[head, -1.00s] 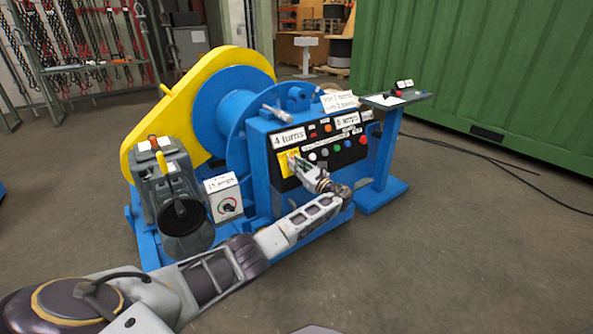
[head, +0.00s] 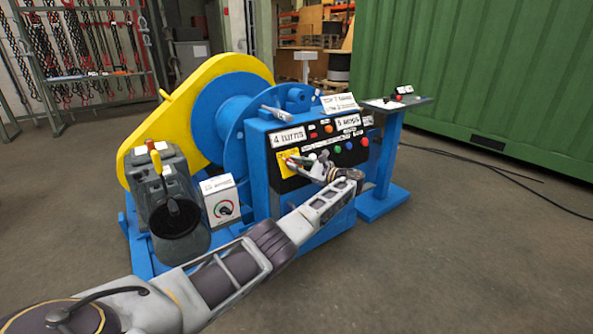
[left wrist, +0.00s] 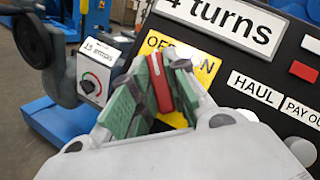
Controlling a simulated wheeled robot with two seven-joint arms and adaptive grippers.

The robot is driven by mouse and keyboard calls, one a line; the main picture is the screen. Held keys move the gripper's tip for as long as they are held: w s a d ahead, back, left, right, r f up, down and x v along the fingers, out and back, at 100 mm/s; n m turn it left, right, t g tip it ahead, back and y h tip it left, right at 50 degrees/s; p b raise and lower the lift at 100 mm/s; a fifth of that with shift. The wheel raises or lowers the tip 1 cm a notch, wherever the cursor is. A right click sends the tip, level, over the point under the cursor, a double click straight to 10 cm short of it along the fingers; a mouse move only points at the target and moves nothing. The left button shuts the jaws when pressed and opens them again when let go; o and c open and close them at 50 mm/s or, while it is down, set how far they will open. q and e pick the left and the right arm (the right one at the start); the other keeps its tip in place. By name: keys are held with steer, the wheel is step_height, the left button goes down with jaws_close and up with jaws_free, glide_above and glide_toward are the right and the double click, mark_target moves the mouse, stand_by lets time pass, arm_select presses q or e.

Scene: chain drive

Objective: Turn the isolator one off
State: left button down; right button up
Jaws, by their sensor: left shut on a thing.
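The isolator is a red handle (left wrist: 160,82) on a yellow plate (left wrist: 207,70), with OFF at its upper left and a partly hidden ON at its upper right. The plate also shows at the left of the black control panel in the head view (head: 285,163). My left gripper (head: 303,163) reaches this plate from the front right. In the left wrist view its green-padded fingers are shut on the red handle, one on each side. My right gripper is not in view.
A grey box with a dial (head: 223,205) and a grey lever unit (head: 165,195) stand left of the panel. Coloured buttons (head: 338,150) sit right of the plate. A blue pedestal (head: 385,165) stands at the right. The concrete floor in front is clear.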

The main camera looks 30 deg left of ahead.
arm_select(q)
steer(key=shift+f+n+g+b, duration=0.1)
steer(key=shift+n+g+b, duration=0.25)
steer(key=shift+n, duration=0.25)
steer(key=c, duration=1.4)
jaws_free()
steer(key=shift+d, duration=0.15)
steer(key=shift+w+d, duration=0.15)
steer(key=shift+d, duration=3.45)
